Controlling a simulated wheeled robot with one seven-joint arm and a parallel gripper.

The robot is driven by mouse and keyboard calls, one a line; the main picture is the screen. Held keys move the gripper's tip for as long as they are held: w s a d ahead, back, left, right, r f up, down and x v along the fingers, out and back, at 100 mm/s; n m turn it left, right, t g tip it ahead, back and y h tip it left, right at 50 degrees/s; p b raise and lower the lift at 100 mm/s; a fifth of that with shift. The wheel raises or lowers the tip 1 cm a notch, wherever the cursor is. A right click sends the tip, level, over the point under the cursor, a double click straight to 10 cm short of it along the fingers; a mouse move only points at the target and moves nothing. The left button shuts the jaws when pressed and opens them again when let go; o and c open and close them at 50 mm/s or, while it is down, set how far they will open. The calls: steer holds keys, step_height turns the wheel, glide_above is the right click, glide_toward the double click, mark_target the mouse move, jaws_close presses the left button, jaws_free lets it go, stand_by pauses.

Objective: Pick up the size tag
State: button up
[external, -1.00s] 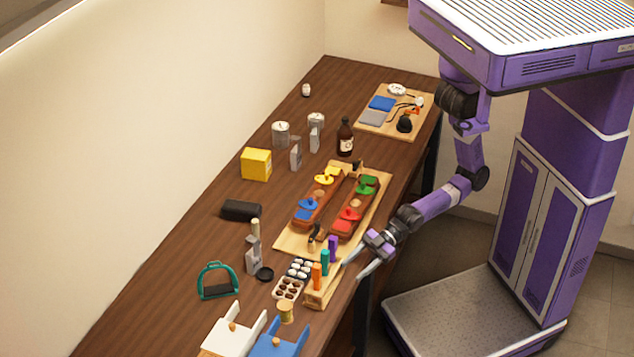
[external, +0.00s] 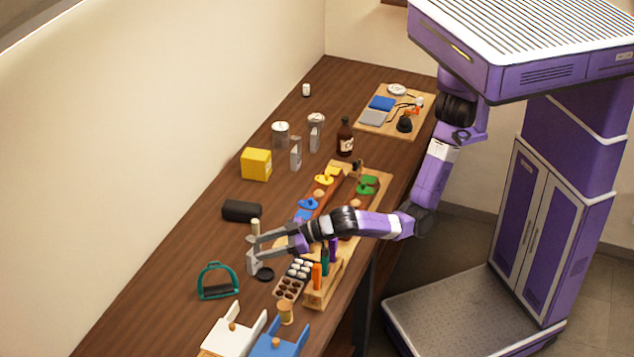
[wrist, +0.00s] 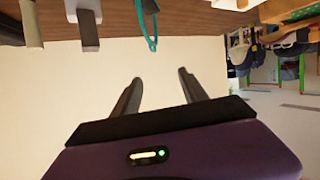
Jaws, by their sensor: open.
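I cannot tell any object apart as the size tag in either view. My gripper (external: 259,249) is open and empty in the external view, reaching left over the table. Its fingertips overlap a grey upright holder (external: 252,265) and are close to a cream-topped stick (external: 255,227); the depth between them is unclear. In the wrist view the two open fingers (wrist: 160,76) point at the pale wall with nothing between them. A grey block (wrist: 86,28) and a teal stirrup (wrist: 147,25) show at that view's top edge.
Below my arm are a wooden rack (external: 322,294) of coloured handles and a compartment tray (external: 288,289). The stirrup (external: 218,283), a black case (external: 241,211) and a yellow box (external: 256,164) stand nearby. The table's left side is mostly clear.

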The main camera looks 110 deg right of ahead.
mark_target(252, 239)
steer(key=d+f+m+g+h+b, duration=0.1)
steer(key=d+f+m+h, duration=0.1)
steer(key=s+d+f+m+g+h+b, duration=0.1)
steer(key=d+f+m+g+h+b, duration=0.1)
steer(key=d+m, duration=0.1)
steer(key=s+d+f+m+g+h+b, duration=0.1)
steer(key=d+m+g+h+b, duration=0.1)
steer(key=d+m, duration=0.1)
steer(key=shift+d+f, duration=0.2)
steer(key=shift+f, duration=0.2)
steer(key=shift+p+x, duration=0.35)
steer(key=shift+x, duration=2.3)
steer(key=shift+s+f, duration=0.15)
steer(key=shift+c, duration=0.2)
jaws_close()
